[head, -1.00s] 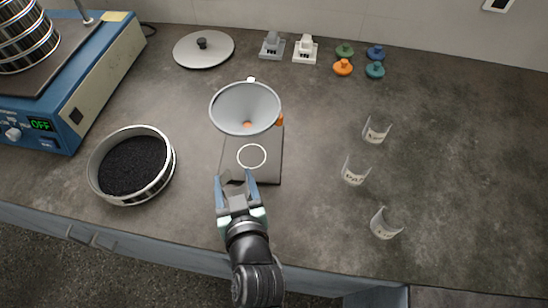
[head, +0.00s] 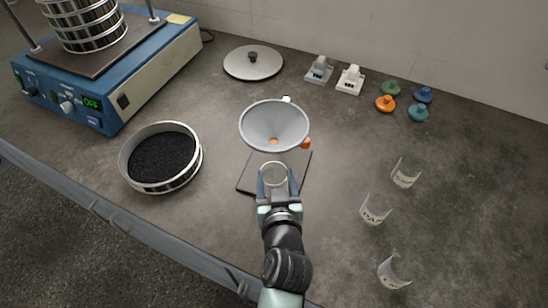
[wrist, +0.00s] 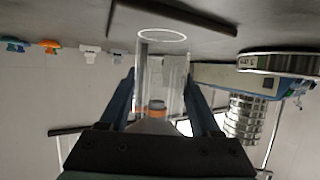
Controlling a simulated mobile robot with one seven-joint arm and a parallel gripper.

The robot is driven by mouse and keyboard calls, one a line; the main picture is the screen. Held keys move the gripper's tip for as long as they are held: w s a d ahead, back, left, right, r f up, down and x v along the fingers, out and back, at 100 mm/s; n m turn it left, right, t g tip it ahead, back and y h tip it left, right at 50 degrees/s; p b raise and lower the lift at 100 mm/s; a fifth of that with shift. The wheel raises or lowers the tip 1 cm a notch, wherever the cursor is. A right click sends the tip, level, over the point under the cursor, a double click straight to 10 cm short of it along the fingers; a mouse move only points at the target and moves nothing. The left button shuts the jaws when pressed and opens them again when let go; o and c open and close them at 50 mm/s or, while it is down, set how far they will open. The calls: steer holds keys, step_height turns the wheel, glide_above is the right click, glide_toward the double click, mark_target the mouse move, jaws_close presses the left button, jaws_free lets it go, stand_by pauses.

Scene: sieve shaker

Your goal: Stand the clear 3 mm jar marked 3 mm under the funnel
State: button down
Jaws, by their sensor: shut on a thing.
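My gripper (head: 277,184) is shut on a clear jar (wrist: 176,75), which stands out between the fingers in the wrist view, where the scene appears upside down. No label is readable on it. The grey funnel (head: 274,122) is just beyond my gripper, above the dark base plate (head: 301,164). A white ring (head: 273,171) shows at the plate, between and just beyond the fingertips; it also shows at the jar's far end in the wrist view (wrist: 162,34). The funnel's orange outlet (wrist: 157,109) is seen through the jar. I cannot tell whether the jar touches the plate.
Three clear labelled jars stand at the right: one (head: 404,174), one (head: 374,211) and one (head: 393,273). A sieve of black grains (head: 161,158) is left of the funnel, near the blue shaker (head: 125,83). A lid (head: 253,63) and several coloured knobs (head: 386,103) lie behind.

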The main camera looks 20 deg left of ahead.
steer(key=shift+w+a, duration=0.25)
steer(key=shift+w, duration=0.3)
steer(key=shift+w+a, duration=0.25)
steer(key=shift+w, duration=0.25)
steer(key=w, duration=0.1)
steer(key=w+a, duration=0.1)
steer(key=w, duration=0.1)
steer(key=shift+w+a, duration=0.2)
steer(key=shift+a, duration=0.2)
steer(key=shift+s+d+f, duration=0.1)
steer(key=shift+s+f, duration=0.05)
steer(key=shift+f, duration=0.6)
steer(key=shift+f, duration=0.2)
steer(key=shift+c, duration=0.5)
jaws_free()
steer(key=shift+r, duration=0.1)
